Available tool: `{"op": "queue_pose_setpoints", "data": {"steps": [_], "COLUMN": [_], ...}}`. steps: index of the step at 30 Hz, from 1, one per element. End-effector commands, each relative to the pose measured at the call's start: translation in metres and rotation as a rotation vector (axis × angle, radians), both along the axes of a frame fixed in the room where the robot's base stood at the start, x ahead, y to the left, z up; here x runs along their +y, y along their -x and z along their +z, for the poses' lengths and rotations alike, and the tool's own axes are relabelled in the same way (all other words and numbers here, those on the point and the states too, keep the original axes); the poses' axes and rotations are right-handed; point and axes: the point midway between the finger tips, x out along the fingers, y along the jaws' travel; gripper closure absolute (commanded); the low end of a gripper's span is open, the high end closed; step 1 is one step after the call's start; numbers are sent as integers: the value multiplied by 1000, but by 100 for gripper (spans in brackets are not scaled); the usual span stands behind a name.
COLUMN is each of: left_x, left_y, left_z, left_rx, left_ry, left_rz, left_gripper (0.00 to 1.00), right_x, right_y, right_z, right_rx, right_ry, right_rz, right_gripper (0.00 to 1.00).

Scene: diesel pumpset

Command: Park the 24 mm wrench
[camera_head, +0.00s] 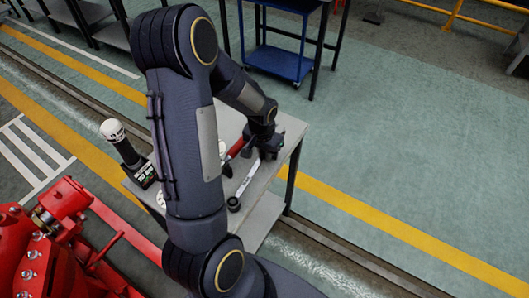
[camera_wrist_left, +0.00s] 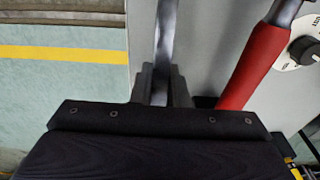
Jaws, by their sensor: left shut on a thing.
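My left gripper (camera_head: 266,152) is over the far right part of a small grey table (camera_head: 262,209). It is shut on a silver wrench (camera_head: 243,187), whose ring end points toward the front edge of the table. In the left wrist view the wrench shaft (camera_wrist_left: 166,35) runs up from between the two fingers (camera_wrist_left: 164,88). The size marking on the wrench cannot be read. I cannot tell whether the wrench touches the table top. My right gripper is not in view.
A red-handled tool (camera_wrist_left: 253,65) lies beside the wrench, close to the gripper. A white dial (camera_wrist_left: 303,50) is next to it. A black device with a white domed top (camera_head: 113,131) stands at the table's left. Red machinery (camera_head: 50,245) is at the lower left.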

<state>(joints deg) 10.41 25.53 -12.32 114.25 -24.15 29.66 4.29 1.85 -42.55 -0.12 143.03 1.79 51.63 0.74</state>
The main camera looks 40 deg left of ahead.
Motion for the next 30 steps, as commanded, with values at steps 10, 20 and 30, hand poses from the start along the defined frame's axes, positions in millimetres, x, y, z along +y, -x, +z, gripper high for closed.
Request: {"op": "queue_pose_setpoints", "data": {"steps": [10, 20, 30], "left_x": [0, 0, 0], "left_y": [0, 0, 2], "left_z": [-7, -6, 19], "left_rx": [-1, 0, -6], "left_ry": [0, 0, -2], "left_rz": [0, 0, 0], "left_gripper": [85, 60, 60], "right_x": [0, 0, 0], "right_y": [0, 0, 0], "right_z": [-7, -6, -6], "right_rx": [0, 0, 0], "right_ry": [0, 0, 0], "right_rz": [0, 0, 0], "right_gripper": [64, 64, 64]}}
